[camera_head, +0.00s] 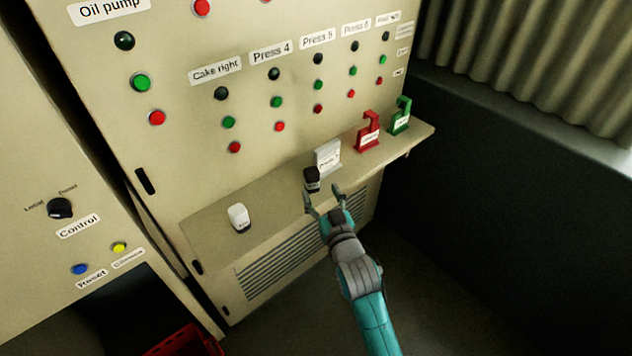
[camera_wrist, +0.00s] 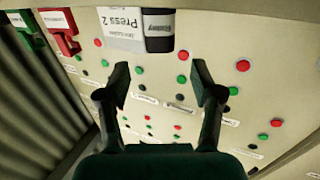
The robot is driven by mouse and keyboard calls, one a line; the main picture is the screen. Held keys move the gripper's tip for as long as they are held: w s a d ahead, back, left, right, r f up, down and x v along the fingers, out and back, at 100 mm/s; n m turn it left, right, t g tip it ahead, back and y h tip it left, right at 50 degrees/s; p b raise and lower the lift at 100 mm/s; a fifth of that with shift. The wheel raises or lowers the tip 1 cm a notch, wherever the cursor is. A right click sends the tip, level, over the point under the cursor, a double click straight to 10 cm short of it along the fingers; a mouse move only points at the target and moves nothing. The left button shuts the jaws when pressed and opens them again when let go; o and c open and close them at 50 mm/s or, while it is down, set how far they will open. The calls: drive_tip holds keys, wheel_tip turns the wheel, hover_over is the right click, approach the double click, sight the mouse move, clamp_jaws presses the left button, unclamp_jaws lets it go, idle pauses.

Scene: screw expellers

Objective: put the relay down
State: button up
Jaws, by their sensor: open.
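A small black block with a pale label (camera_head: 311,180), which looks like the relay, stands upright on the shelf of the beige cabinet. In the wrist view the black block (camera_wrist: 158,32) shows at the top, its label text too small to read surely. My gripper (camera_head: 322,194) is open and empty, just in front of the block at the shelf's front edge. In the wrist view both fingers of my gripper (camera_wrist: 159,75) are spread, with nothing between them, and the block lies beyond their tips.
A white card marked Press 2 (camera_wrist: 122,30) stands beside the block. A white block (camera_head: 239,218) stands farther left on the shelf (camera_head: 270,207). Red (camera_head: 368,132) and green (camera_head: 400,117) hooked tags stand at the right. The panel above carries buttons and lamps. Shelf room is free between the blocks.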

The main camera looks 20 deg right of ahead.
drive_tip(key=shift+s+a, duration=0.2)
drive_tip(key=shift+s, duration=1.7)
drive_tip(key=s+a+f+g+y, duration=0.1)
drive_tip(key=s+f, duration=0.3)
drive_tip(key=s, duration=1.2)
drive_tip(key=s+a+f+g, duration=0.15)
drive_tip(key=s+f, duration=0.25)
drive_tip(key=s, duration=1.1)
drive_tip(key=s+r+n, duration=0.1)
drive_tip(key=s+r, duration=0.2)
drive_tip(key=s, duration=0.7)
drive_tip(key=shift+s+a+y, duration=0.3)
drive_tip(key=shift+o, duration=0.6)
drive_tip(key=shift+s+r+g, duration=0.35)
drive_tip(key=shift+s, duration=0.15)
